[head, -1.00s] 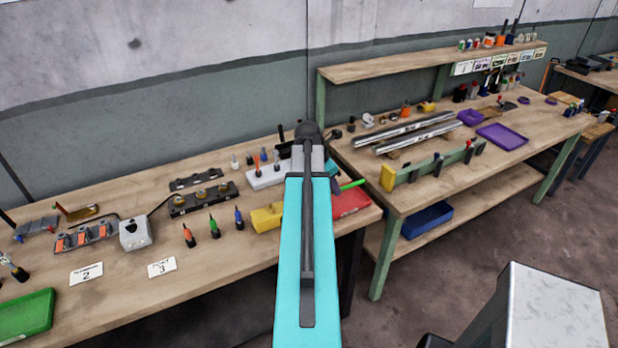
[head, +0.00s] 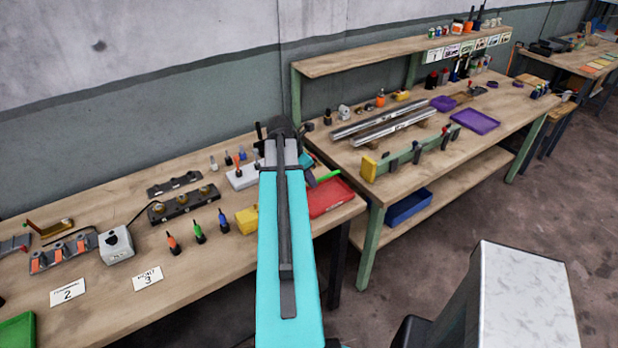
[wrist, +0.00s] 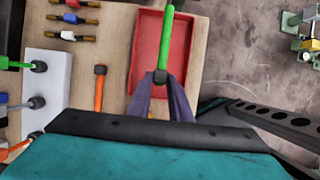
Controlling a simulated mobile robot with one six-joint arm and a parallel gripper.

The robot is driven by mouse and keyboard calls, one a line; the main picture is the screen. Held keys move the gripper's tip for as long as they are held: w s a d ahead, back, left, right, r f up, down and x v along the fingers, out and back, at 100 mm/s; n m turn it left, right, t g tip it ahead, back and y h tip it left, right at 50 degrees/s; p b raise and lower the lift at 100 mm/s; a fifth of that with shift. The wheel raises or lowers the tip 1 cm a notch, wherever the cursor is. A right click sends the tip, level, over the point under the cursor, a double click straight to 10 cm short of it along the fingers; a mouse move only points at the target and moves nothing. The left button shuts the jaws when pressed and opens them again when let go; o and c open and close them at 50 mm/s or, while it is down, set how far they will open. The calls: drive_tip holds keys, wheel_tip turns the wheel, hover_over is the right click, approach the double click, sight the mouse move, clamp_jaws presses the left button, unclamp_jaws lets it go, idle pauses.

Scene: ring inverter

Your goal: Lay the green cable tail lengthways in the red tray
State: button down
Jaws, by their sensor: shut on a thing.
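The red tray (head: 327,197) lies at the right end of the near bench, partly behind my arm in the head view. It also shows in the wrist view (wrist: 146,50), empty apart from what is held over it. The green cable tail (wrist: 166,38) is a straight green rod with a dark end. My gripper (wrist: 162,84) is shut on that dark end. In the wrist view the green rod points up the picture, along the tray's length, over its right half. In the head view the green tail (head: 329,175) shows beside my arm. I cannot tell whether it touches the tray floor.
A white block (wrist: 45,95) with several coloured plugs stands left of the tray, with an orange-handled tool (wrist: 99,88) between. Small coloured parts (wrist: 75,19) lie at upper left. A yellow block (head: 246,220) is near. Beyond the tray's right side is the bench edge, then floor.

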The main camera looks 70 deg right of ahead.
drive_tip(key=shift+f+b, duration=1.15)
drive_tip(key=shift+f, duration=2.8)
drive_tip(key=c, duration=1.5)
unclamp_jaws()
drive_tip(key=shift+c, duration=0.2)
drive_tip(key=shift+r, duration=0.1)
drive_tip(key=b+v, duration=0.3)
drive_tip(key=v, duration=1)
drive_tip(key=shift+a+r, duration=0.15)
drive_tip(key=shift+r, duration=0.1)
